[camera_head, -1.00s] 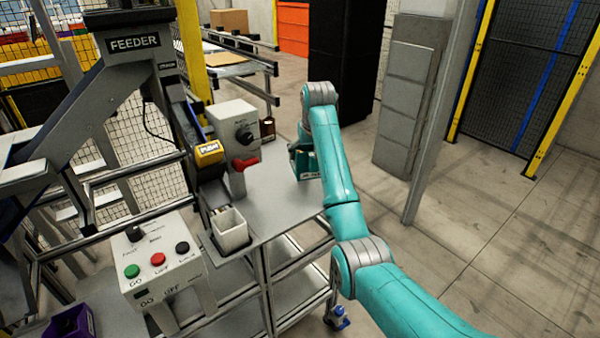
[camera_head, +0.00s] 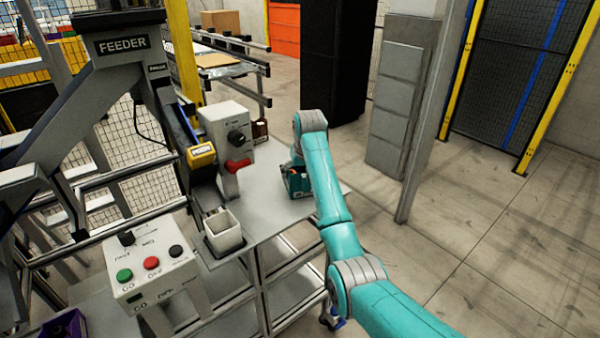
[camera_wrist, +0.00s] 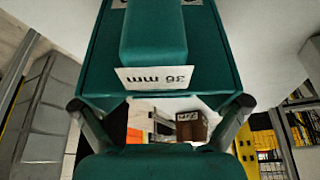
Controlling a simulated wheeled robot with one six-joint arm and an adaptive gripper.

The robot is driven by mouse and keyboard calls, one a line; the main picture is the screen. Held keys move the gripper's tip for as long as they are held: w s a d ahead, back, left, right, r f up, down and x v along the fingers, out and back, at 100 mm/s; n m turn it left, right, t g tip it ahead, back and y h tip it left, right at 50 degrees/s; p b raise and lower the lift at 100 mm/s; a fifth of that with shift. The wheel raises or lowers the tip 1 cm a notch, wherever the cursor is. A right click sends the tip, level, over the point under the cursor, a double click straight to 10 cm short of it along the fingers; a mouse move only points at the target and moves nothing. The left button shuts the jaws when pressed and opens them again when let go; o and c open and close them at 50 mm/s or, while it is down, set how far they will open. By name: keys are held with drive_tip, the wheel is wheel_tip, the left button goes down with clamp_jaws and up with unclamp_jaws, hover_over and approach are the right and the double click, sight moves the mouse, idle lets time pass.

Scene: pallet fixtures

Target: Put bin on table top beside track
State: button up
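In the wrist view the bin (camera_wrist: 105,60) fills the upper middle, with a white label reading "36 mm" upside down. My gripper (camera_wrist: 160,101) has one finger at each side of the bin's near edge and looks shut on it. In the head view my arm hides the gripper and part of the bin.
A brown container (camera_head: 260,130) is at the table's back. A button panel (camera_head: 150,265) is at front left. Bare table lies between cup and bin.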

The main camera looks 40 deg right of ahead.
drive_tip(key=shift+r, duration=0.15)
drive_tip(key=v, duration=1.2)
idle(0.5)
